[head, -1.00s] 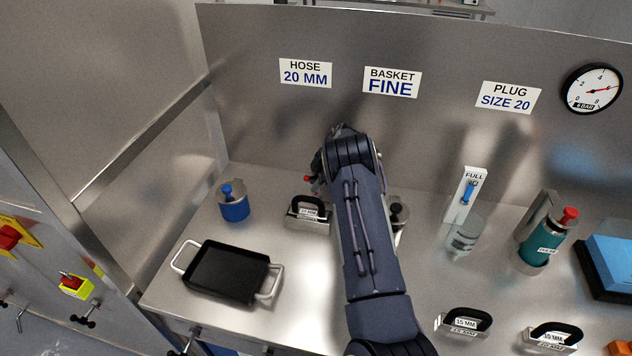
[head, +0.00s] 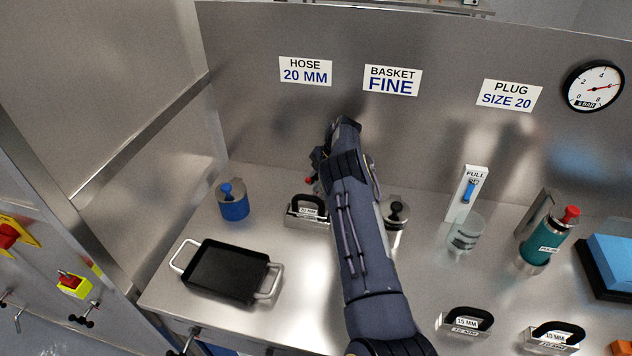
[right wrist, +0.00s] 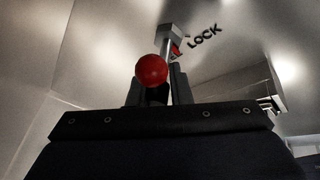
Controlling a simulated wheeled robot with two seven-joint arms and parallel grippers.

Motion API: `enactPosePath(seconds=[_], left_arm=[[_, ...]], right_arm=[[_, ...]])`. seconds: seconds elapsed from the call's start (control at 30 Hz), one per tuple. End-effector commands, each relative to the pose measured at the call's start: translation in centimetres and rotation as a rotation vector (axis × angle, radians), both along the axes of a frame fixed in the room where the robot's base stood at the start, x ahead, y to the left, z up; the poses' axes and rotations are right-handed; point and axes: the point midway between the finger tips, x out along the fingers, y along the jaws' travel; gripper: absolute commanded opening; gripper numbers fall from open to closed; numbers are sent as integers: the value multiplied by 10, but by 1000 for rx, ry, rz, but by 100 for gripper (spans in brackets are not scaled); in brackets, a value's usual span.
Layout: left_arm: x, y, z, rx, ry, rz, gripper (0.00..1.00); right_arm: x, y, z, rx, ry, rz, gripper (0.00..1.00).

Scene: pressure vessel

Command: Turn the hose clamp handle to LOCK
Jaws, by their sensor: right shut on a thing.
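The hose clamp handle (right wrist: 166,55) shows in the right wrist view as a short metal rod with a red ball knob (right wrist: 152,70). It runs up to a metal hub. The black LOCK lettering (right wrist: 204,36) is on the steel just right of the hub, with a bit of red between them. My right gripper (right wrist: 156,92) is shut on the handle, its dark fingers around the rod behind the ball. In the head view the red knob (head: 309,181) peeks out left of my right arm, which hides most of the clamp and gripper. My left gripper is out of view.
A blue canister (head: 233,205), a black-handled block (head: 306,214) and a black tray (head: 224,272) are on the bench to the left. A steel pot with a black knob (head: 396,215) stands close right of my arm. The steel back wall is close behind.

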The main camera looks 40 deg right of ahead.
Motion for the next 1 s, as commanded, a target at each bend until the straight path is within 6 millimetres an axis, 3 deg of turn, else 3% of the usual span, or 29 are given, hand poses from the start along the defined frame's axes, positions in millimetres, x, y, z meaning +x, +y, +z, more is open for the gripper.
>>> enactPosePath(seconds=[0.17,0.2,0.37,0.67,0.8,1.0], left_arm=[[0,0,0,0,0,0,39],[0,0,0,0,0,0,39],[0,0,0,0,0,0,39],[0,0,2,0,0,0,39],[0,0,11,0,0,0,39],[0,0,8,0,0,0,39]], right_arm=[[2,-1,3,-4,-9,0,0],[2,-1,3,-4,-9,-1,19],[2,0,2,-3,-7,-1,39],[1,0,3,-1,-4,-2,39],[1,0,20,-2,-6,-2,39],[-7,8,48,-1,-6,-2,39]])
